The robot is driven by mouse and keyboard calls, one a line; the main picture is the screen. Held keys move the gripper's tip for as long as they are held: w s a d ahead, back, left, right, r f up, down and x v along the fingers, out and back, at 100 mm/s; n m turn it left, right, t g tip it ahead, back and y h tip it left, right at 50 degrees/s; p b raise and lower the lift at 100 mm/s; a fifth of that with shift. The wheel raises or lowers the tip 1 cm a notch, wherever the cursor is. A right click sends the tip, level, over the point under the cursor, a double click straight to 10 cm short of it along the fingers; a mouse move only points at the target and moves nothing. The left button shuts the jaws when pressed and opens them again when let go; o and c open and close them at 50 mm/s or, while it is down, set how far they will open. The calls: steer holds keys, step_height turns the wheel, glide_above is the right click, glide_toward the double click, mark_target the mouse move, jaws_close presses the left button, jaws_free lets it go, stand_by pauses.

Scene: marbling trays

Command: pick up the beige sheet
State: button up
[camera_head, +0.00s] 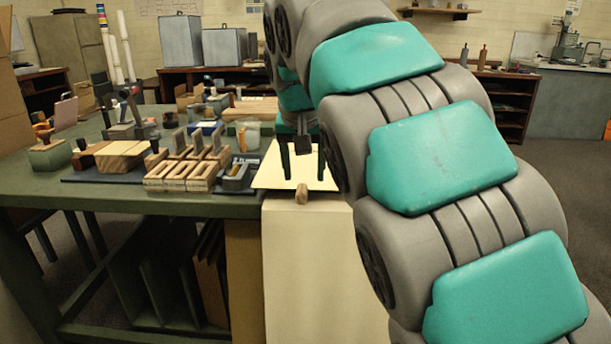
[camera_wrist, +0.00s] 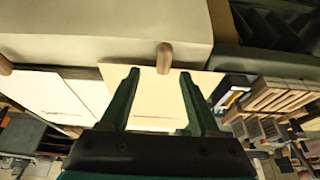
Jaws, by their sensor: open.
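The beige sheet (camera_head: 268,176) lies flat at the right end of the green worktable in the head view. Its front edge is above a pale cabinet front. In the wrist view the sheet (camera_wrist: 158,98) shows between and beyond my fingers. My gripper (camera_head: 303,166) is open, with its two dark green fingers pointing down over the sheet and nothing between them. In the wrist view my gripper (camera_wrist: 159,74) has its fingertips near the sheet's front edge. I cannot tell whether they touch it. My arm hides the area to the right of the sheet in the head view.
A wooden knob (camera_head: 302,193) sticks out at the sheet's front edge. Wooden blocks (camera_head: 182,176) stand close on the left, with jars and tools behind. Another pale sheet-like surface (camera_wrist: 45,97) lies to the left in the wrist view. The table's left front edge is clear.

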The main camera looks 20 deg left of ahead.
mark_target(301, 188)
steer(key=shift+a+x, duration=0.15)
steer(key=shift+x, duration=1.1)
steer(key=shift+a+x, duration=0.15)
steer(key=shift+x, duration=1.05)
steer(key=shift+s, duration=0.1)
jaws_close()
